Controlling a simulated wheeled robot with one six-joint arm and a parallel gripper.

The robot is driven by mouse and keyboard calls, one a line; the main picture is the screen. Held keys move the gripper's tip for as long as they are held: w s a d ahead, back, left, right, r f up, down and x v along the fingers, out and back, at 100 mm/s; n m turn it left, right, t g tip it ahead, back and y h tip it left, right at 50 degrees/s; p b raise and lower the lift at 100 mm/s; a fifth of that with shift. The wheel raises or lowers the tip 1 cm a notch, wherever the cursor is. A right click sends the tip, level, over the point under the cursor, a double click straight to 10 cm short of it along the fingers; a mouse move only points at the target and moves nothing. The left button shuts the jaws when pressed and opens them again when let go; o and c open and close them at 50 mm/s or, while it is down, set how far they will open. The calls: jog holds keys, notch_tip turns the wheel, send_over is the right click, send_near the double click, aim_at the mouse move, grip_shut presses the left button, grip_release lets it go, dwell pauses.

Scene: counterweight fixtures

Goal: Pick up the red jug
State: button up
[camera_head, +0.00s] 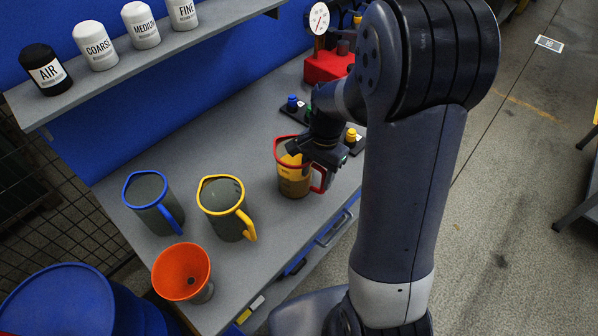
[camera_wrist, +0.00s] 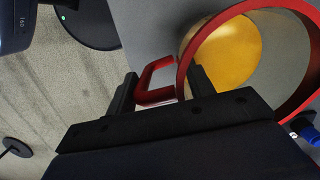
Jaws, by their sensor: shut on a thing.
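The red jug (camera_head: 294,183), clear-walled with a red rim and red handle, stands upright or nearly so at the right part of the grey bench in the head view. It holds an amber content. In the wrist view its red rim (camera_wrist: 183,62) arcs at the upper right, with the yellow content inside. My gripper (camera_head: 322,160) is at the jug's handle side. In the wrist view my gripper (camera_wrist: 160,92) has its two dark fingers on either side of the red handle (camera_wrist: 152,80), shut on it. I cannot tell whether the jug's base touches the bench.
A blue-rimmed jug (camera_head: 150,200), a yellow-rimmed jug (camera_head: 222,205) and an orange funnel (camera_head: 182,272) stand to the left on the bench (camera_head: 235,150). Small coloured knobs (camera_head: 292,103) and a red gauge stand (camera_head: 328,66) are behind. A shelf (camera_head: 150,60) with labelled bottles hangs above.

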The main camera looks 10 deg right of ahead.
jog(key=shift+r, duration=0.25)
jog(key=shift+r+b, duration=0.45)
jog(key=shift+r, duration=4.3)
